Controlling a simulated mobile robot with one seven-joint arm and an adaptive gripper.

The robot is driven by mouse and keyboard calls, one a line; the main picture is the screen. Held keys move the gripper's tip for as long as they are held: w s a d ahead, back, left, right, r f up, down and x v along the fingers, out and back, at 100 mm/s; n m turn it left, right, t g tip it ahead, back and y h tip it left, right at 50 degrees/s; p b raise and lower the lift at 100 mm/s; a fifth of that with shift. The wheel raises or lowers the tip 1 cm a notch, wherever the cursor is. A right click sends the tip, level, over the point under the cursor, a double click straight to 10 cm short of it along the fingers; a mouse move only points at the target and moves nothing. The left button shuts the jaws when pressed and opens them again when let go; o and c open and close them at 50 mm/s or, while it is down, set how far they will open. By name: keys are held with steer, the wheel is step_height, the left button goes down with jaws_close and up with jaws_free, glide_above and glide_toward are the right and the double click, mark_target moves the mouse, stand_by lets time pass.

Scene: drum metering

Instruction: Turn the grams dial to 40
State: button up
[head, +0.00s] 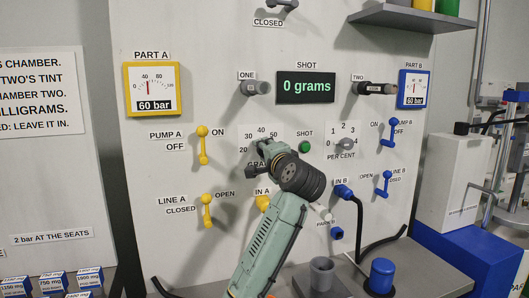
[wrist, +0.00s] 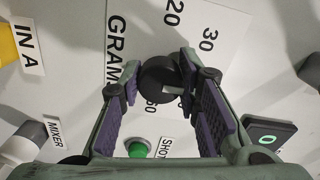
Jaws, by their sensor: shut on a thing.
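The grams dial (wrist: 157,80) is a dark round knob on the pale wall panel. In the wrist view it sits between the two purple-padded fingers of my gripper (wrist: 160,88), which is shut on it. A small grey mark shows on the knob, but I cannot tell which number it points to. The 20 and 30 show beside it; a finger covers the 40 in this view. In the head view my gripper (head: 264,150) hides most of the dial, with 20, 30, 40 and 50 (head: 273,134) printed around it. The shot display (head: 306,87) reads 0 grams.
A green shot button (head: 304,147) is close to the right of my gripper. The per cent dial (head: 345,144) is further right. Yellow levers (head: 203,145) stand at left, blue levers (head: 391,133) at right. A grey cup (head: 322,273) stands below.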

stand_by(0.4)
steer(key=o, duration=1.2)
steer(key=v, duration=1.2)
